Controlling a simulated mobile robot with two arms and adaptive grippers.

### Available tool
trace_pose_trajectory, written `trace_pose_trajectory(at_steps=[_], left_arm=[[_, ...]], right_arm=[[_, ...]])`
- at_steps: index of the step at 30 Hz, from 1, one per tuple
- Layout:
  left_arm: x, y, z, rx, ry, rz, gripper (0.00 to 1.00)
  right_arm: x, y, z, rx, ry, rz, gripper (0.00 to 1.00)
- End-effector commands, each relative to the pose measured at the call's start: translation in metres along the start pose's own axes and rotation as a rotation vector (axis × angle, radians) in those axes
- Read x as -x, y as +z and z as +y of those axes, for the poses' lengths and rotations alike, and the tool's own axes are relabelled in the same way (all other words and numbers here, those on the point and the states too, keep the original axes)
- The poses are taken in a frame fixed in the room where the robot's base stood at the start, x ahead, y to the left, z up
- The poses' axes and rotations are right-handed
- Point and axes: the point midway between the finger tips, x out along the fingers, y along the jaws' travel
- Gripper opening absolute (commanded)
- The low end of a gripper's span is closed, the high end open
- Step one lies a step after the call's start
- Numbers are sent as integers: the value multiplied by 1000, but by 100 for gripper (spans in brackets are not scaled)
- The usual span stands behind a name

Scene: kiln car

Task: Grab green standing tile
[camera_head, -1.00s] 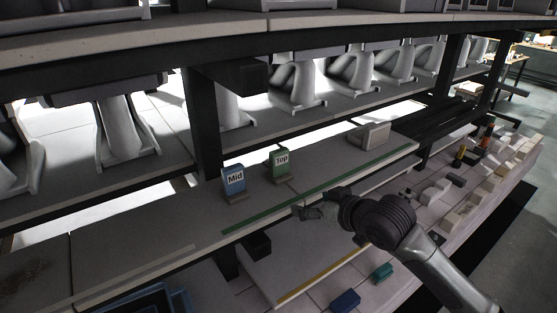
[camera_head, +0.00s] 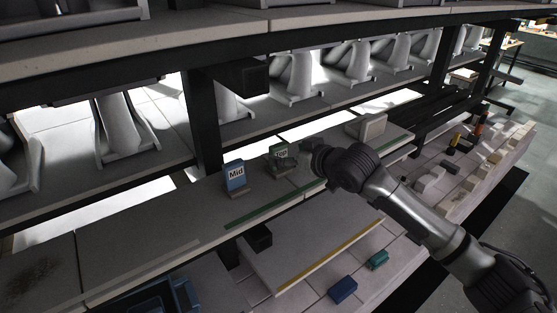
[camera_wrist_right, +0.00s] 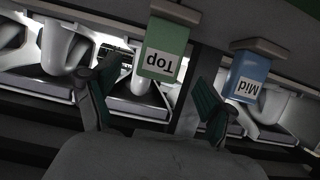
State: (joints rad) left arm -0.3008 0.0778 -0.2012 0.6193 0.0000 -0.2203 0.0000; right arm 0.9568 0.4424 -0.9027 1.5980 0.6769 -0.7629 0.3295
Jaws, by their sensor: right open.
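The green standing tile (camera_head: 278,149), labelled "Top", stands upright in a small holder on the middle shelf, its label partly covered by my right gripper in the head view. My right gripper (camera_head: 296,160) is just in front and to the right of it. In the wrist view, which is upside down, the green tile (camera_wrist_right: 166,48) lies ahead between the two open fingers of my right gripper (camera_wrist_right: 156,76). I cannot tell how deep the fingers reach around it. My left gripper is in neither view.
A blue "Mid" tile (camera_head: 235,176) stands just left of the green one, and also shows in the wrist view (camera_wrist_right: 247,76). A pale block (camera_head: 367,127) stands further right on the shelf. Black posts and the upper shelf (camera_head: 120,55) bound the space.

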Motion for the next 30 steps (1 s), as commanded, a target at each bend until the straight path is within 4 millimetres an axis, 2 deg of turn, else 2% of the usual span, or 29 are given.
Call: trace_pose_trajectory(at_steps=[8, 12, 22, 30], left_arm=[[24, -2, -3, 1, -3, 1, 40], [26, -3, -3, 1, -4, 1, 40], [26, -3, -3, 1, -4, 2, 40], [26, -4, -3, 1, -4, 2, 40]], right_arm=[[-30, -6, 0, 0, 1, -1, 83], [-47, -3, 0, -1, 0, 0, 83], [-53, -1, 0, 0, 0, 1, 83], [-52, -1, 0, 0, 1, 1, 38]])
